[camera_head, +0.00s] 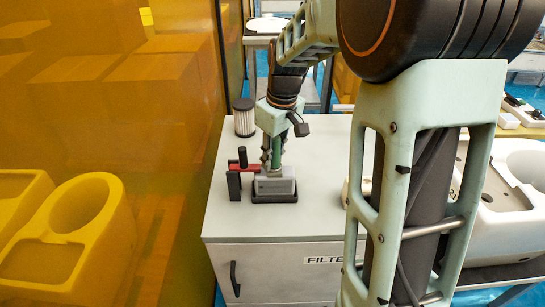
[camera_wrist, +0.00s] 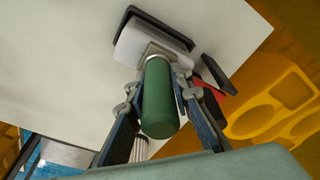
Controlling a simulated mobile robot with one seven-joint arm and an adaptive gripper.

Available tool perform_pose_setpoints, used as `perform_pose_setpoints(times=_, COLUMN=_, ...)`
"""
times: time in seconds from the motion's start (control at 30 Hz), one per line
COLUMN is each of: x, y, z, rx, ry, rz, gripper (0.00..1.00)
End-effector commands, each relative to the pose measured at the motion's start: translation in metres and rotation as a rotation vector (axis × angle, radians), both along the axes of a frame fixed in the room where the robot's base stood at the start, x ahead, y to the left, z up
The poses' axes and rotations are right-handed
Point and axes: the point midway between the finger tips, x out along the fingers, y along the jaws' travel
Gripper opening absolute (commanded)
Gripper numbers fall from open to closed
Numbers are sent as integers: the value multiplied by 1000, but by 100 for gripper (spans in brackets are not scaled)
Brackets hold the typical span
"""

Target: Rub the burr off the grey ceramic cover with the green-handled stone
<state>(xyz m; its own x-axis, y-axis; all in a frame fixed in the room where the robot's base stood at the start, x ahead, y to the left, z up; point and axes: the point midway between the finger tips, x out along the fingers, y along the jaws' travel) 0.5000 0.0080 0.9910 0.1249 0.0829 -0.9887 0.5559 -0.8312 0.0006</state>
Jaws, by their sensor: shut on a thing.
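My gripper (camera_head: 271,160) points down over the cabinet top, shut on the green handle (camera_wrist: 159,105) of the stone. In the wrist view its fingers (camera_wrist: 158,80) lie on either side of the handle. A metal collar joins the handle to a pale grey block (camera_wrist: 140,46), which sits within a black-rimmed tray (camera_head: 275,199). The tray rests on the cabinet. A greyish flat surface with dark spots (camera_head: 503,192) shows on the white ceramic piece at right, partly behind my arm; I cannot tell whether this is the cover. No burr can be made out.
A red and black clamp-like fixture (camera_head: 236,177) stands close left of the tray. A ribbed filter canister (camera_head: 244,120) stands behind it on the grey cabinet (camera_head: 225,222). An orange see-through panel closes off the left. The cabinet's front top is clear. The white ceramic piece (camera_head: 520,228) stands right.

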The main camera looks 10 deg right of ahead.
Motion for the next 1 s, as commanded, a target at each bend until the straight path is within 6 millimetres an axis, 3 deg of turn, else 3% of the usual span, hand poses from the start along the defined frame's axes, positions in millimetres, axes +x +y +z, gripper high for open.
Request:
perform_pose_setpoints(times=0.5, x=17, y=-4, z=0, rx=-1, ry=-1, rz=0, gripper=0)
perform_pose_setpoints(times=1.0, x=1, y=-1, z=1, rx=-1, ry=1, rz=0, gripper=0)
